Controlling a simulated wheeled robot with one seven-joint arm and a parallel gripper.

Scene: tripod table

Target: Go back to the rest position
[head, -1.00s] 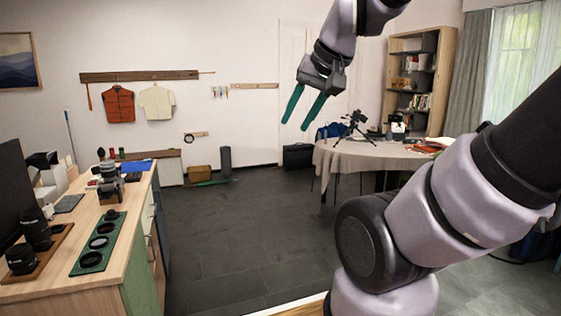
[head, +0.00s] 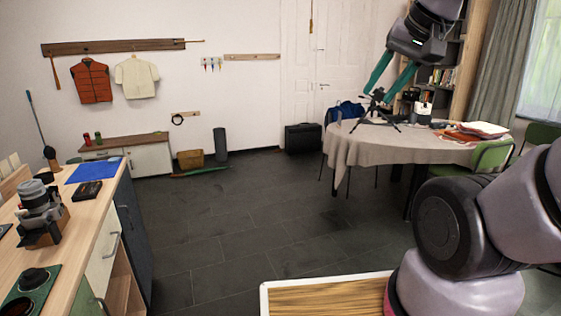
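My gripper (head: 388,82) is in the upper right of the head view, raised in the air. Its two green fingers are spread apart, with nothing between them. In the picture it overlaps the area just above a small black tripod (head: 376,108), which stands on the round table (head: 350,148) with a beige cloth. The fingers look nearer to me than the tripod, but I cannot tell the exact gap. My arm's lower links fill the right edge.
A wooden counter (head: 95,222) with drawers stands at the left, bearing a camera (head: 41,210). A green chair (head: 491,156) stands by the table. A wood-topped surface with a pale rim (head: 325,278) is close in front. The dark tiled floor (head: 240,225) between is clear.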

